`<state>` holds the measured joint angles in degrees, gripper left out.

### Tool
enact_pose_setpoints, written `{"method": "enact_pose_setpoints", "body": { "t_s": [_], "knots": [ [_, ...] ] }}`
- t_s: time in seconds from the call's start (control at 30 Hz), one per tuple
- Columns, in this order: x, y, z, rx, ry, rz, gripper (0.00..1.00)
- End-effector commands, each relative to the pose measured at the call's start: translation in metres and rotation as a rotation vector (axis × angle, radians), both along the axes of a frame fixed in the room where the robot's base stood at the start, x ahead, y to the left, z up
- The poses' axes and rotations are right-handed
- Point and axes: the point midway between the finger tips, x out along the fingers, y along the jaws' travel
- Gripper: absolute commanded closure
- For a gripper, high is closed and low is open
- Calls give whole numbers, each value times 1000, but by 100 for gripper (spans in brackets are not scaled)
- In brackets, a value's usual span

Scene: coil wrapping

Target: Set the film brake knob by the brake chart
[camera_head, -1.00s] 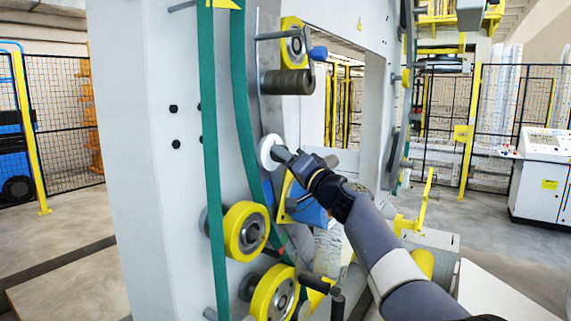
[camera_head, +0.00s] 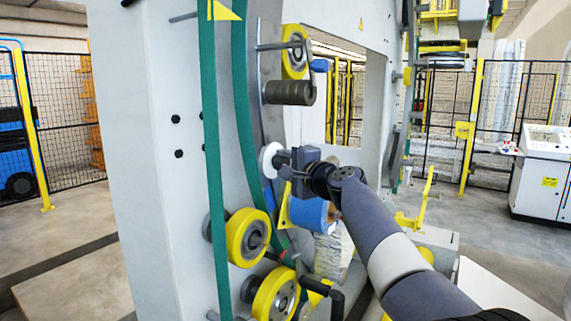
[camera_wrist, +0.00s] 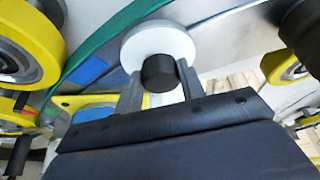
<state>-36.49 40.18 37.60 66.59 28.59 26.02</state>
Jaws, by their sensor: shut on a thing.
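The film brake knob shows in the wrist view as a dark round grip (camera_wrist: 159,73) in front of a white disc (camera_wrist: 158,42). In the head view the white disc (camera_head: 268,160) stands out from the machine's grey ring. My gripper (camera_head: 284,160) reaches it from the right. In the wrist view my gripper (camera_wrist: 159,82) has one finger on each side of the dark grip and is shut on it. The near side of the knob is partly hidden by the gripper in the head view. No marks on the disc can be read, and I cannot make out a brake chart.
Yellow rollers (camera_head: 247,237) sit below left of my gripper, and a dark roller (camera_head: 290,92) is above it. A green belt (camera_head: 212,170) runs down the left. A blue roll (camera_head: 309,213) is just below. A control console (camera_head: 541,172) stands far right.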

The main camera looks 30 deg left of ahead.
Motion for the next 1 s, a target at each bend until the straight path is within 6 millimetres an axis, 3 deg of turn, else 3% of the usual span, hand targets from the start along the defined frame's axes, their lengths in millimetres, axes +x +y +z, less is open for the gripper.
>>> {"method": "enact_pose_setpoints", "body": {
  "t_s": [0.4, 1.0],
  "knots": [
    [0, 0, 2, 16, 167, 1, 85],
    [0, 0, 2, 19, 199, 2, 85]
  ]
}}
